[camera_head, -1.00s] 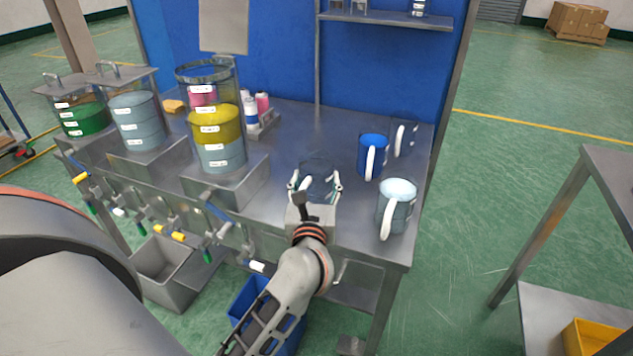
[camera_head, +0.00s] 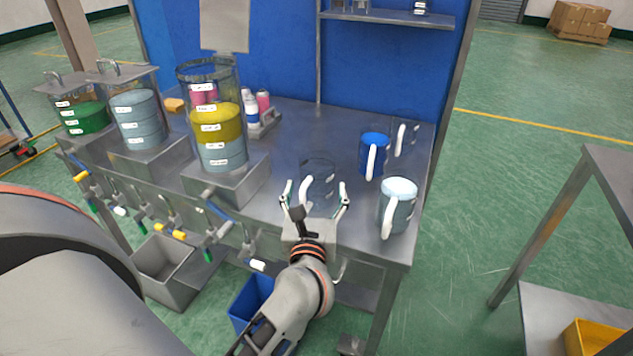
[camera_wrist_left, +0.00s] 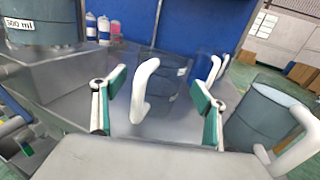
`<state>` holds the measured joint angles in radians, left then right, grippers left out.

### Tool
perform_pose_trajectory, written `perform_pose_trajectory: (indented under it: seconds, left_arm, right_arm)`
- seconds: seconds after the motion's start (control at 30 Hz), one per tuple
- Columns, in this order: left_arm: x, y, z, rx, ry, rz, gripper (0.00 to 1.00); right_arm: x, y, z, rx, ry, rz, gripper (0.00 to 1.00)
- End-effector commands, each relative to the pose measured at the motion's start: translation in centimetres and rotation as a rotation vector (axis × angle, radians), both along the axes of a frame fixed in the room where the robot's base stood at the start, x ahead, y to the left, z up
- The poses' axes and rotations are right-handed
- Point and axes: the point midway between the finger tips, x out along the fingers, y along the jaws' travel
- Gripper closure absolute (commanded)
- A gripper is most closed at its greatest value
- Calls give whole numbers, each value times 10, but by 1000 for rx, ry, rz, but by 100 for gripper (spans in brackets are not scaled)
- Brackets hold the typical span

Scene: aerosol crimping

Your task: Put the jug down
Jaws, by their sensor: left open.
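A clear, empty-looking jug (camera_head: 318,172) with a white handle stands upright on the steel bench near its front edge. It also shows in the left wrist view (camera_wrist_left: 172,92), its white handle facing me. My left gripper (camera_head: 315,194) is open just in front of the jug. In the left wrist view its green-padded fingers (camera_wrist_left: 160,95) are spread on either side of the handle, with visible gaps. My right gripper is in neither view.
To the right stand a jug with pale contents (camera_head: 397,207), a blue jug (camera_head: 373,156) and another clear jug (camera_head: 405,138). Layered tanks (camera_head: 219,140) on steel blocks stand to the left, with small bottles (camera_head: 251,112) behind. Valves line the bench front.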

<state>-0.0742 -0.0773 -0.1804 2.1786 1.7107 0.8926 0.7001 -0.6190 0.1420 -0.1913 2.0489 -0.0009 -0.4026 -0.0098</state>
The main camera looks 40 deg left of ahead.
Motion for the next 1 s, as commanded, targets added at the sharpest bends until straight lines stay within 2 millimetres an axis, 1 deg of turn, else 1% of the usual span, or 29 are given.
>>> perform_pose_trajectory:
  seconds: [0.03, 0.1, 0.3, 0.47, 0.57, 0.67, 0.7, 0.77, 0.8, 0.87, 0.9, 0.97, 1.0]
  left_arm:
    - [-11, -6, -2, -3, 4, 0, 28]
    - [-23, -14, -3, -1, 5, -1, 28]
    - [-52, -31, -2, 0, 4, 0, 28]
    - [-64, -38, 0, 4, 3, 0, 28]
    - [-68, -40, 3, 93, 15, -8, 28]
    - [-70, -47, 12, 357, 55, -37, 28]
    - [-71, -54, 14, 515, 82, -56, 28]
    - [-73, -71, 13, 798, 134, -98, 28]
    - [-75, -86, 8, 1002, 175, -131, 28]
    - [-78, -111, -9, 1313, 235, -191, 28]
    - [-82, -128, -26, 1517, 274, -236, 28]
    - [-90, -149, -58, 1813, 329, -307, 28]
    - [-97, -161, -84, 2006, 361, -361, 28]
  right_arm:
    - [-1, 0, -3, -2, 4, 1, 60]
    - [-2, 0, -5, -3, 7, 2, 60]
    - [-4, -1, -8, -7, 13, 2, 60]
    - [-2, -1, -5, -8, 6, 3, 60]
    - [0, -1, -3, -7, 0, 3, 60]
    - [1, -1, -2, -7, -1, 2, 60]
    - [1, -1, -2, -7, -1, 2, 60]
    - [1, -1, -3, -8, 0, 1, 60]
    - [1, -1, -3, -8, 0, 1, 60]
    - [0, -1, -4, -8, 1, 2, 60]
    - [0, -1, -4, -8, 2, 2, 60]
    - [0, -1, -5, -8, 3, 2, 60]
    - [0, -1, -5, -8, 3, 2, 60]
